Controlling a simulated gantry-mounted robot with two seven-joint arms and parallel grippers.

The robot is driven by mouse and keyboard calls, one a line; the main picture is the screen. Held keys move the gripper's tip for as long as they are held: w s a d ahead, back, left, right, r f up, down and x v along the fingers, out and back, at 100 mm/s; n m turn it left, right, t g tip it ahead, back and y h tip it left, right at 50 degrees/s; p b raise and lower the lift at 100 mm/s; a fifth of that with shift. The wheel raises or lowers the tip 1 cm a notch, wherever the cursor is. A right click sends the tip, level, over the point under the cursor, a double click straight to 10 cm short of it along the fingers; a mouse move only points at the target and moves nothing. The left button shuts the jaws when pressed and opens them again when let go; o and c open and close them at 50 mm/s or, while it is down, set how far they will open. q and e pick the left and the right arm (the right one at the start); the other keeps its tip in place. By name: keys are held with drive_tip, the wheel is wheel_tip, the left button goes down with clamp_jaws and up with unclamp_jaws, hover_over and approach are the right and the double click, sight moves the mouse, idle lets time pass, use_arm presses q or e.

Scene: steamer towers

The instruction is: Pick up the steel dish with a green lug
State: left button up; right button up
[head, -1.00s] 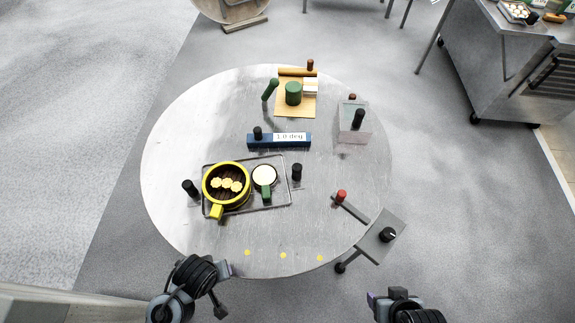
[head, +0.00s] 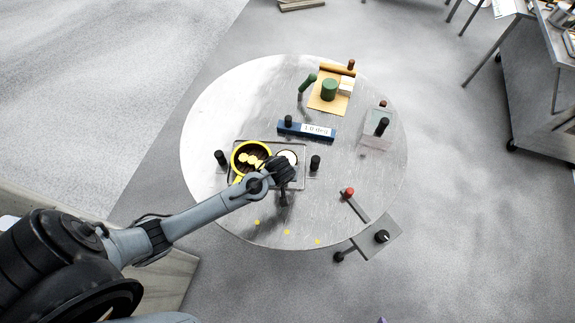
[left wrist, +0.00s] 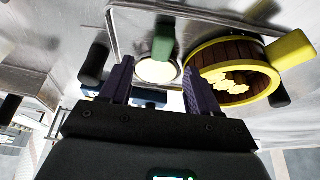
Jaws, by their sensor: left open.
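The steel dish (head: 287,155) has a pale round content and sits on the tray, right of the yellow-rimmed steamer. My left gripper and wrist hide part of it in the head view. In the left wrist view the dish (left wrist: 158,71) and its green lug (left wrist: 164,40) show between the two fingers. My left gripper (left wrist: 158,66) is open, with a finger to either side of the dish; I cannot tell whether they touch it. In the head view my left gripper (head: 284,186) is over the dish side of the tray. Only a purple tip of my right gripper (head: 382,320) shows at the bottom edge.
The yellow steamer basket (head: 237,149) with pale dumplings stands close beside the dish; it also shows in the left wrist view (left wrist: 236,75). Black posts (head: 315,163) flank the tray (head: 303,184). A blue bar with a display (head: 306,130) lies behind.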

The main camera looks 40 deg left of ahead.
use_arm(q)
drive_tip(key=shift+b+x, duration=0.45)
drive_tip(key=shift+x, duration=3.1)
drive_tip(key=shift+a, duration=0.15)
clamp_jaws()
